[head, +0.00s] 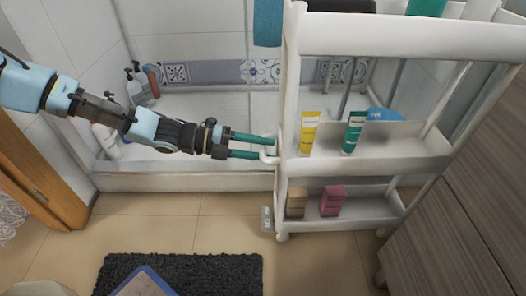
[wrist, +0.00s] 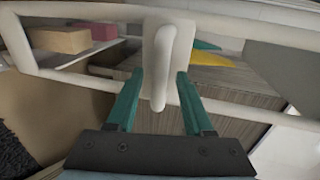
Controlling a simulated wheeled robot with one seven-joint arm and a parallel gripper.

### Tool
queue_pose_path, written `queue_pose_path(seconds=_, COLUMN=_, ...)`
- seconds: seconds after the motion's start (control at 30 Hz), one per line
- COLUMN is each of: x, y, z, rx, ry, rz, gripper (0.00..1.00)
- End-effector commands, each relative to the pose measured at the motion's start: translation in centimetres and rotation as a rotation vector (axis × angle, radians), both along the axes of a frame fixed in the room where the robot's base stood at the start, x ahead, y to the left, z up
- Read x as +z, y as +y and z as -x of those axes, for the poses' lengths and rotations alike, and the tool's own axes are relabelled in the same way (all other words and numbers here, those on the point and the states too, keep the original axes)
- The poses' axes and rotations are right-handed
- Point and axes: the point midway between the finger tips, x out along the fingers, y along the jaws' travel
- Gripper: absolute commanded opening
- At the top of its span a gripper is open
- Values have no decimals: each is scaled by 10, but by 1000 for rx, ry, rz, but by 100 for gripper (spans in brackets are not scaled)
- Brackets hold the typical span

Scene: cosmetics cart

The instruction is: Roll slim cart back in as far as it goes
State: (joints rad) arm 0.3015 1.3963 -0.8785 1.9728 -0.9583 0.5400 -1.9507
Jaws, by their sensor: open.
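The slim white cart (head: 360,162) stands upright on the tiled floor, to the left of a wood-grain cabinet. A white bar handle (wrist: 168,50) sticks out from the cart's narrow left end. My gripper (head: 267,147) reaches in from the left at the height of the middle shelf. In the wrist view my gripper (wrist: 158,76) is open, with one teal finger on each side of the handle. I see a gap between each finger and the handle there. The cart's far right end is partly hidden by the cabinet.
A yellow tube (head: 309,132) and a green tube (head: 353,132) stand on the middle shelf. A tan box (head: 296,202) and a pink box (head: 333,201) sit on the lower shelf. The cabinet (head: 445,205) borders the cart. A dark mat (head: 225,270) lies in front.

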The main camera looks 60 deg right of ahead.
Motion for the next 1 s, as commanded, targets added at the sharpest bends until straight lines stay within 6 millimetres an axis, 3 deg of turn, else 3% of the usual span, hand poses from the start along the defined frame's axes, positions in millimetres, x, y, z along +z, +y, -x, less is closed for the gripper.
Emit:
queue_pose_path(seconds=0.37, x=-1, y=-3, z=5, rx=1, ry=-1, rz=0, gripper=52)
queue_pose_path(seconds=0.8, x=-1, y=-3, z=4, rx=0, ry=0, rz=0, gripper=2)
queue_pose_path(seconds=1.0, x=-1, y=-3, z=4, rx=0, ry=0, rz=0, gripper=0)
